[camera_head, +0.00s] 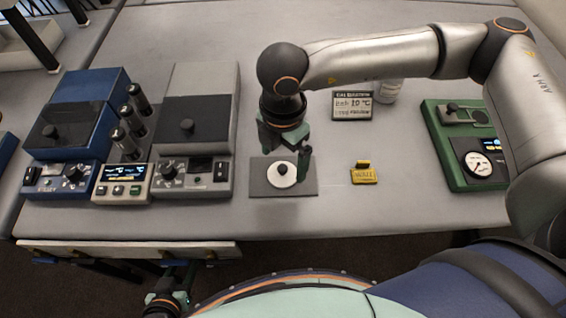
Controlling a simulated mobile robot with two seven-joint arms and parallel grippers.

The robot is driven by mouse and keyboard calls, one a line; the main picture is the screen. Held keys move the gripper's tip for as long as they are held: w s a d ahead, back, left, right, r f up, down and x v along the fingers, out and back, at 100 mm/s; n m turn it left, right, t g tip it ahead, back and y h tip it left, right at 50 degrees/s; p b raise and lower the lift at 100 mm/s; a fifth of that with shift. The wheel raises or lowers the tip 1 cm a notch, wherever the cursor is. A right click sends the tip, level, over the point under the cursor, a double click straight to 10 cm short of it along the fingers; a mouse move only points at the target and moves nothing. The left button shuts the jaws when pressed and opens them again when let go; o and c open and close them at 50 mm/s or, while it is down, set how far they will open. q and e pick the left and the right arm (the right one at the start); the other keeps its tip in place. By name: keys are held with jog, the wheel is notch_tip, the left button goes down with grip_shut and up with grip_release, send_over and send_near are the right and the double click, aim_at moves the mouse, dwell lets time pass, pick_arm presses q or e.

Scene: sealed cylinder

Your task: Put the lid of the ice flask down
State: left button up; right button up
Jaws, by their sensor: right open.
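The lid (283,177), a white disc with a black knob, lies on a dark grey mat (303,190) near the front middle of the table. My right gripper (289,161) is open just above and behind the lid, pointing down. I cannot tell whether a finger touches the knob. A white cylinder (387,93), possibly the ice flask, stands behind my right arm and is partly hidden by it. My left gripper (165,300) is low at the bottom left, below the table's front edge; its fingers are not clear.
A blue device (75,125), a unit with several dark cylinders (125,180) and a grey device (200,120) stand left. A small yellow block (363,175) lies right of the mat. A sign (352,105) stands behind. A green gauge box (465,150) is at right.

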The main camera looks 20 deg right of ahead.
aim_at(283, 168)
notch_tip(283, 168, up, 9)
jog(key=shift+f, duration=0.15)
dwell(0.6)
